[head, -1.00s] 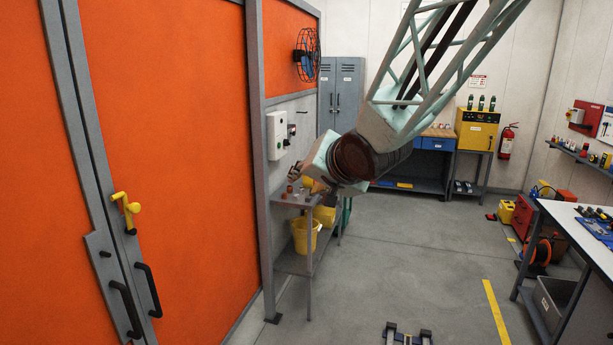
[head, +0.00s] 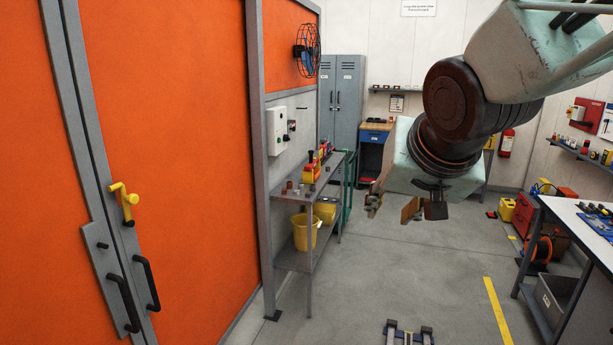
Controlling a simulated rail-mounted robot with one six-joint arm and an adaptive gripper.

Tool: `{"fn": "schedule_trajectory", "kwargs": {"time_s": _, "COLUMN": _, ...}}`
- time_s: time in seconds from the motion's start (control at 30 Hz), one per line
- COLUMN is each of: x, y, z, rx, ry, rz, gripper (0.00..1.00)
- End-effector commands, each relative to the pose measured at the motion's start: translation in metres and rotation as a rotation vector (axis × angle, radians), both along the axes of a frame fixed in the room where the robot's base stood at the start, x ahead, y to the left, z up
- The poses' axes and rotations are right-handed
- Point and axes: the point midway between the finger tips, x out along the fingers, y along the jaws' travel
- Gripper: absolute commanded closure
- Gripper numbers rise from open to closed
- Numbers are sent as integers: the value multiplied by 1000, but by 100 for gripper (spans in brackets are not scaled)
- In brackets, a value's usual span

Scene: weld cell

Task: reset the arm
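My gripper (head: 392,206) hangs in the air right of the picture's middle, at the end of my arm. Its copper-coloured fingers stand apart with a clear gap between them, and nothing is held. It points down and is clear of the shelf and the floor. The arm reaches in from the upper right and hides part of the back wall and workbench.
A grey shelf unit (head: 310,195) with small parts and a yellow bucket (head: 304,231) stands by the left wall. Orange doors (head: 190,150) fill the left. A workbench (head: 590,230) stands at right. The middle floor (head: 400,285) is open.

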Motion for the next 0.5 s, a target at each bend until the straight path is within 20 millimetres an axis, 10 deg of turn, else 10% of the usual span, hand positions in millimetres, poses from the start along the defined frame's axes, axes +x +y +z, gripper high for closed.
{"fn": "schedule_trajectory", "kwargs": {"time_s": 0.5, "x": -135, "y": -41, "z": -27, "rx": -95, "ry": 175, "rz": 30, "gripper": 68}}
